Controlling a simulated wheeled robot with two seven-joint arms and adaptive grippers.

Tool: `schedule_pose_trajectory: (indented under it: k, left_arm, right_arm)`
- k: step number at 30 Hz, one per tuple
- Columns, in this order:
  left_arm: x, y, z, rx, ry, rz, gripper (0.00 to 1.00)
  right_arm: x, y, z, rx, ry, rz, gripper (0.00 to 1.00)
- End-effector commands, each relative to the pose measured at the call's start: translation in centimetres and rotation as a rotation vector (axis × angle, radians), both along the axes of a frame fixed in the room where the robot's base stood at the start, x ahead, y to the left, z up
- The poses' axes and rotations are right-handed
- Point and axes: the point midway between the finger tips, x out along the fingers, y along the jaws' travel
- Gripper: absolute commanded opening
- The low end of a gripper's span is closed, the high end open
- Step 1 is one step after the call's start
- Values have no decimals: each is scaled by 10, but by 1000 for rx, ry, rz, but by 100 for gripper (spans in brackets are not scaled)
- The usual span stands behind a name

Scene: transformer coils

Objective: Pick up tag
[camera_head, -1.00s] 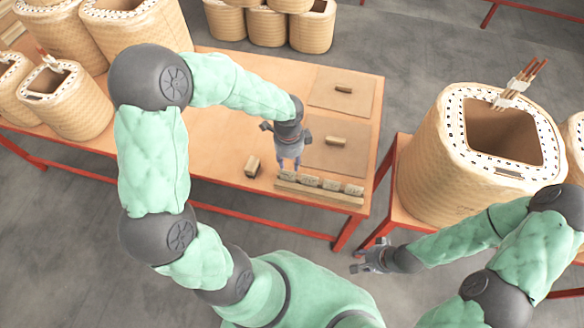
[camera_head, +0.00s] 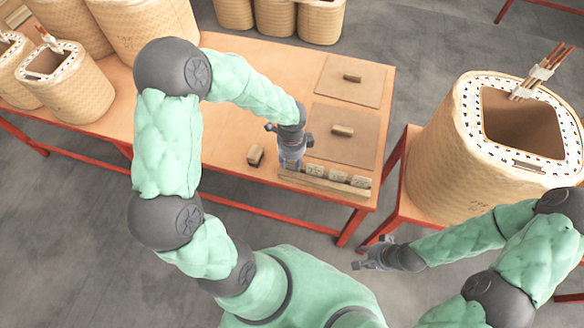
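The tags stand in a row in a wooden holder (camera_head: 335,192) at the table's front right corner. Three pale tags with dark marks show: one left (camera_head: 315,170), one in the middle (camera_head: 338,176) and one at the right (camera_head: 360,181). My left gripper (camera_head: 291,168) points down at the left end of the row and covers the spot there. Its fingertips are too small and hidden to tell whether they hold a tag. My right gripper (camera_head: 357,259) hangs empty in front of the table with its fingers apart.
Two brown boards (camera_head: 350,82) (camera_head: 340,150) each carry a small block. A large woven coil (camera_head: 445,150) with a dotted top stands on the right table. More coils (camera_head: 75,85) stand at the left.

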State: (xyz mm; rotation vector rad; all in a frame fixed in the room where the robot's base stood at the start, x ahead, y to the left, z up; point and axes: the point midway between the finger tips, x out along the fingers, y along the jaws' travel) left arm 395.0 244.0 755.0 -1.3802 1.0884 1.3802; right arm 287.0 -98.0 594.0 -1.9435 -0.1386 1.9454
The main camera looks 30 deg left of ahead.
Motion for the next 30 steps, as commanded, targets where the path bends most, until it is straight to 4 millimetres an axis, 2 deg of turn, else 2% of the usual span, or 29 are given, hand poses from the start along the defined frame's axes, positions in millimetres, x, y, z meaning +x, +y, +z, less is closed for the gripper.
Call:
schedule_pose_trajectory:
  k: [1, 3, 10, 11, 12, 15, 30]
  left_arm:
    - [0, 0, -11, 0, 2, 1, 37]
    - [0, 0, -16, -1, 1, 1, 37]
    - [0, 0, -16, -1, 0, 1, 37]
    - [0, 0, -16, -1, 0, 1, 34]
    - [0, 0, -16, -1, 0, 1, 23]
    - [0, 0, -16, -1, 0, 1, 0]
    - [0, 0, -14, -1, 0, 1, 0]
  right_arm:
    - [0, 0, -7, 0, 0, 0, 40]
    - [0, 0, -10, 0, 0, 0, 40]
    - [0, 0, -8, 0, 0, 0, 40]
    - [0, 0, -8, 0, 0, 0, 40]
    - [0, 0, -8, 0, 0, 0, 40]
    - [0, 0, -8, 0, 0, 0, 40]
    - [0, 0, -7, 0, 0, 0, 40]
